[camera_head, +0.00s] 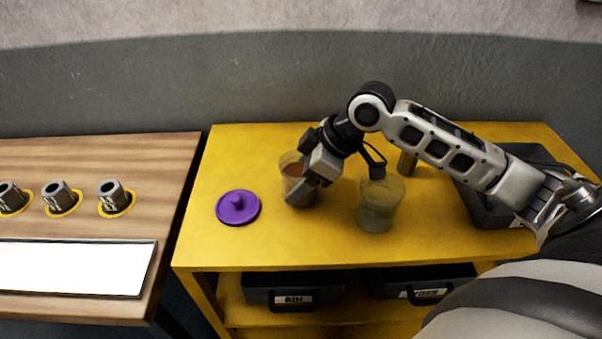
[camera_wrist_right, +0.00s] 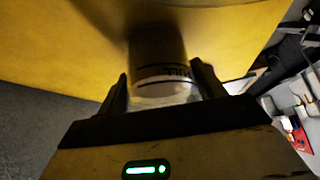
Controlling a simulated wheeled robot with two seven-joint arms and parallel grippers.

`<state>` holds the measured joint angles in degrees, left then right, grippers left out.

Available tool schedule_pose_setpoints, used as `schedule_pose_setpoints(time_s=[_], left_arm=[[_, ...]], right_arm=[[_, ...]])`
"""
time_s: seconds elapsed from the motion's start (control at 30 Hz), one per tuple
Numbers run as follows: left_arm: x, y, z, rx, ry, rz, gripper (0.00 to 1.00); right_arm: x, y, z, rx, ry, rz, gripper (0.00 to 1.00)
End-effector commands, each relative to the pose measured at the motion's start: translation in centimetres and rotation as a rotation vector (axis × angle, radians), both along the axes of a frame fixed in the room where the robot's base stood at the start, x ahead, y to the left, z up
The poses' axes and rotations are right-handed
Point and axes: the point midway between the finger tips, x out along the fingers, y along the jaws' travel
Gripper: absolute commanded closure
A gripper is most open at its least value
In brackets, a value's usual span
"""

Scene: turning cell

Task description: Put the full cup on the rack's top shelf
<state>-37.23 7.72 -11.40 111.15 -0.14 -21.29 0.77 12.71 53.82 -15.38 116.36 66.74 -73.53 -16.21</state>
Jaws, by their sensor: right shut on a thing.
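A cup (camera_head: 290,167) with brownish contents showing at its open top is at the yellow rack's top shelf (camera_head: 320,241), left of centre. My right gripper (camera_head: 302,187) reaches in from the right and is shut on this cup. In the right wrist view, the cup (camera_wrist_right: 158,62), with dark lines and lettering on its side, sits between the two fingers (camera_wrist_right: 162,82). I cannot tell whether its base touches the shelf. Part of the cup is hidden by the gripper. My left gripper is not in view.
A purple lid-like disc (camera_head: 238,207) lies left of the cup. A cloudy jar (camera_head: 380,204) stands to the right. A dark bin (camera_head: 484,207) is farther right, behind my arm. Labelled bins (camera_head: 292,298) sit below. A wooden table (camera_head: 158,200) with metal cylinders (camera_head: 58,193) is at left.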

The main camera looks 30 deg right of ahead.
Motion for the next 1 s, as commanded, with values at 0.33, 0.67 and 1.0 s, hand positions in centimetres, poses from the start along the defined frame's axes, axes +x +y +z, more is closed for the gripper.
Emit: schedule_pose_setpoints(time_s=[0.33, 0.67, 1.0], left_arm=[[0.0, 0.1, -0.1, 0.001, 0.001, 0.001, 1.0], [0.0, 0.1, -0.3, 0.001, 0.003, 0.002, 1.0], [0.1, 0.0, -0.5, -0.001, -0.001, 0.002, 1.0]], right_arm=[[0.0, 0.0, -0.2, 0.0, 0.0, 0.0, 0.1], [-0.7, -0.9, 1.7, -0.004, -0.001, -0.001, 0.1], [-3.5, -3.7, 7.9, -0.007, 0.001, 0.001, 0.1]])
